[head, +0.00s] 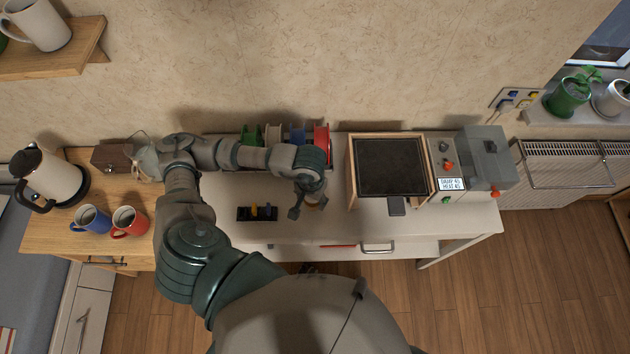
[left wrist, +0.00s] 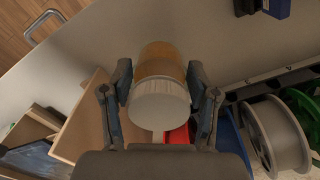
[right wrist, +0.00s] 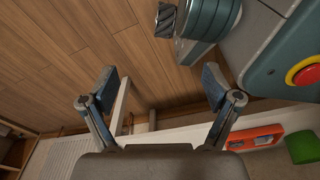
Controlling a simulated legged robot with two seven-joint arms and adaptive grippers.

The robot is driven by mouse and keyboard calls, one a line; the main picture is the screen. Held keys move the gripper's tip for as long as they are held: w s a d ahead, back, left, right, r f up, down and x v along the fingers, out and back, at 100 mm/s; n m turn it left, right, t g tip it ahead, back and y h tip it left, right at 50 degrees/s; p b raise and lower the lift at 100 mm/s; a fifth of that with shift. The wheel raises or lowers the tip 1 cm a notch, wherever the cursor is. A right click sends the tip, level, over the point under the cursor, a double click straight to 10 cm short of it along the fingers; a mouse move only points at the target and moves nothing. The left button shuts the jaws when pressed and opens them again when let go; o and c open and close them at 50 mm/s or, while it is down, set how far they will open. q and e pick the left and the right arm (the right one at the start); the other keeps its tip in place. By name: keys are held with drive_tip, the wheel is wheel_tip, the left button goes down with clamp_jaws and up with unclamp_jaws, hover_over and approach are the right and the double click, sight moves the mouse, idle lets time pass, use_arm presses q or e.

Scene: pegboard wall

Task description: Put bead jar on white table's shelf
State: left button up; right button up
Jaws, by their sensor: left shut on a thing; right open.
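The bead jar (left wrist: 160,85) shows in the left wrist view as an amber jar with a pale lid, between the fingers of my left gripper (left wrist: 162,92), which is shut on it. In the head view my left gripper (head: 308,200) is over the white table (head: 350,222), and the jar is mostly hidden by it. I cannot tell whether the jar touches the tabletop. My right gripper (right wrist: 160,90) is open and empty in the right wrist view, above the wood floor. The table's lower shelf (head: 300,249) shows only as a strip below the front edge.
A framed dark panel (head: 390,166) and a grey control box (head: 482,160) stand at the right of the table. Coloured spools (head: 285,134) line the back. A small black holder (head: 257,213) sits left of my gripper. The wooden cabinet (head: 60,232) at left carries mugs and a kettle.

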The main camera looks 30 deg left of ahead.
use_arm(q)
drive_tip(key=w, duration=0.1)
drive_tip(key=w+a, duration=0.1)
drive_tip(key=w, duration=0.1)
drive_tip(key=w+a, duration=0.1)
drive_tip(key=w, duration=0.1)
drive_tip(key=shift+w+f, duration=0.1)
drive_tip(key=shift+f, duration=0.15)
drive_tip(key=shift+w+d, duration=0.1)
drive_tip(key=shift+w, duration=0.4)
drive_tip(key=shift+w+f+p, duration=0.2)
drive_tip(key=shift+f+p, duration=0.05)
drive_tip(key=shift+p, duration=0.05)
wheel_tip(320, 180, down, 3)
drive_tip(key=shift+r, duration=0.2)
drive_tip(key=shift+a+f, duration=0.3)
drive_tip(key=o, duration=1.5)
drive_tip(key=shift+a, duration=0.15)
drive_tip(key=shift+c, duration=0.2)
use_arm(e)
drive_tip(key=s, duration=0.1)
drive_tip(key=f, duration=0.1)
drive_tip(key=s, duration=0.1)
drive_tip(key=shift+s+d+f, duration=0.15)
drive_tip(key=shift+s+d, duration=0.2)
use_arm(q)
drive_tip(key=shift+d+r, duration=0.1)
drive_tip(key=shift+d, duration=0.2)
use_arm(e)
drive_tip(key=shift+d, duration=0.1)
